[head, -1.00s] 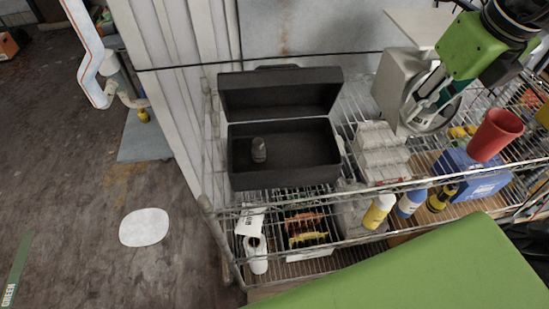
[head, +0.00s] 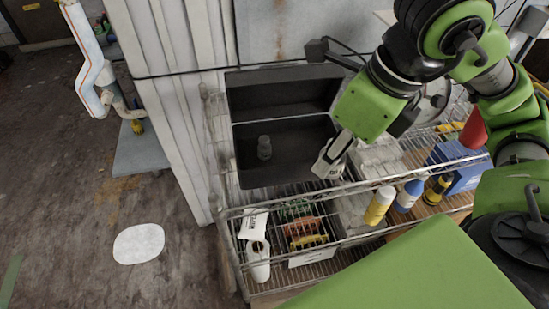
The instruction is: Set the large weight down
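A small grey weight (head: 264,147) stands upright inside an open black case (head: 285,176) on the wire shelf. No second weight can be made out. My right gripper (head: 326,166) reaches in from the right, pointing down at the case's front right corner. Its pale fingertips overlap the case's rim in the picture. Whether they touch the rim or hold anything is unclear. My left gripper is out of view.
A grey device with a round metal pan (head: 433,98) is partly hidden behind my arm. White boxes (head: 378,158), a red cup (head: 474,132) and a blue box (head: 462,178) stand right of the case. Open floor lies left.

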